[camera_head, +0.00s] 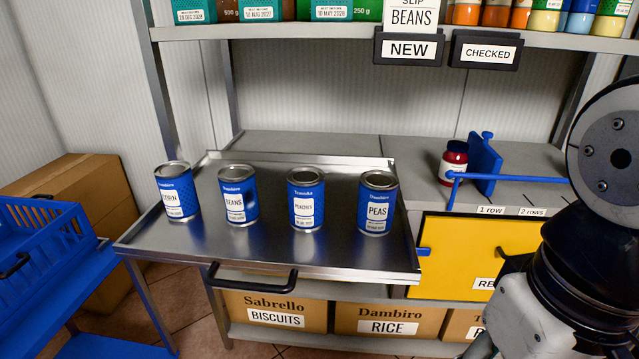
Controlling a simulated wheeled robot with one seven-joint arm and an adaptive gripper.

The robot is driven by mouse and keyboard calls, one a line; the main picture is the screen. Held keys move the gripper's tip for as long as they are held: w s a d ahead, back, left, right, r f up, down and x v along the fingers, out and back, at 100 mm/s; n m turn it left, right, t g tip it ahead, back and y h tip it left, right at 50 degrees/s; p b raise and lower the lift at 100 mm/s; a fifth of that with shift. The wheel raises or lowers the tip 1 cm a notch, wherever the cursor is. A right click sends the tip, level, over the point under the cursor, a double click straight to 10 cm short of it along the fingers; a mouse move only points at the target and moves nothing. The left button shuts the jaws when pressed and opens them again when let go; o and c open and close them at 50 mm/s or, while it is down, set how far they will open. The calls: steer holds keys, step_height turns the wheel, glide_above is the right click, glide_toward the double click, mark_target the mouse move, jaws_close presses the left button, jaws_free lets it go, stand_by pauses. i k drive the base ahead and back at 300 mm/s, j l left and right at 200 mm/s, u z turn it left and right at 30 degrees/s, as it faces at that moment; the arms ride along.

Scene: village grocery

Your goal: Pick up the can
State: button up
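Several blue cans with silver lids stand upright in a row on a metal tray (268,257). From left to right they are a corn can (177,191), a beans can (238,194), a peaches can (306,199) and a peas can (376,203). They stand apart from each other. The peaches label is small and hard to read. My arm shows at the right edge, to the right of the tray and the cans. My gripper is not visible in this view.
A black handle (252,289) is on the tray's front. A red jar (453,163) stands by a blue bracket (484,165) on the shelf. Below hangs a yellow panel (462,250). A blue crate (40,255) is at left. Signs reading NEW (408,49) and CHECKED (487,53) hang above.

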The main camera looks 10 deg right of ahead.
mark_target(237, 182)
steer(key=j+z, duration=0.25)
steer(key=z, duration=0.25)
steer(key=j+z, duration=0.25)
steer(key=z, duration=0.25)
steer(key=k+j+z, duration=0.1)
steer(key=j+z, duration=0.15)
steer(key=z, duration=0.25)
steer(key=k+j+z, duration=0.1)
steer(key=k+j, duration=0.15)
steer(key=j, duration=0.2)
steer(key=k+j+z, duration=0.1)
steer(key=j, duration=0.3)
steer(key=k+j+z, duration=0.15)
steer(key=k+j, duration=0.25)
